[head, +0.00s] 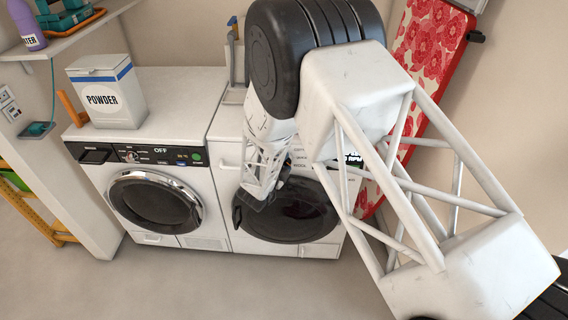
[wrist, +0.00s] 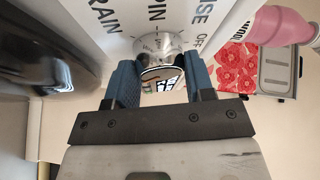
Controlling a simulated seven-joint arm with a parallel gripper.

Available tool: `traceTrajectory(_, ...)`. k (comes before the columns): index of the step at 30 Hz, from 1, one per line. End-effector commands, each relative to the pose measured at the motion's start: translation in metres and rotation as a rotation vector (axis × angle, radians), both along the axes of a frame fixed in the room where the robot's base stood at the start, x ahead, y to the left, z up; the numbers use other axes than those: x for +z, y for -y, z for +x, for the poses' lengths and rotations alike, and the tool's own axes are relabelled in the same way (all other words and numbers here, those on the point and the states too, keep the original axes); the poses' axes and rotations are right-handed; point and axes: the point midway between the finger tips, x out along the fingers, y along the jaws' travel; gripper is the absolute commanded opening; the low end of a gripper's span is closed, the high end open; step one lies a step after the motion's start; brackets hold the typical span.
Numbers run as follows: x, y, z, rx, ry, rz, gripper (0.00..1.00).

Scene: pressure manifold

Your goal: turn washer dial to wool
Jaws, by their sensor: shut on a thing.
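The washer dial (wrist: 158,45) is a shiny chrome knob on a white panel in the wrist view. My gripper (wrist: 159,70) is shut on it, with one blue finger on each side. Printed words stand around the dial: part of a word ending in RAIN at left, SPIN above, part of RINSE and OFF at right.
The left machine (head: 155,200) has a lit OFF display, with a POWDER box (head: 105,92) on top. A red floral ironing board (head: 428,48) leans at right. The floor in front is clear.

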Motion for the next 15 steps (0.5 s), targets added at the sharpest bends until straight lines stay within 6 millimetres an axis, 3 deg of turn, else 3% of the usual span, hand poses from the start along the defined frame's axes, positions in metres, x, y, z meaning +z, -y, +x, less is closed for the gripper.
traceTrajectory(3, 0.0012, -0.0004, 0.0009, 0.0, 0.003, 0.001, 0.25)
traceTrajectory(4, 0.0012, -0.0004, 0.0009, 0.0, 0.003, 0.001, 0.53)
traceTrajectory(8, 0.0009, -0.0003, 0.0007, 0.0, 0.001, 0.0, 0.73)
traceTrajectory(15, 0.0004, -0.0001, 0.0003, 0.0, 0.001, 0.0, 0.74)
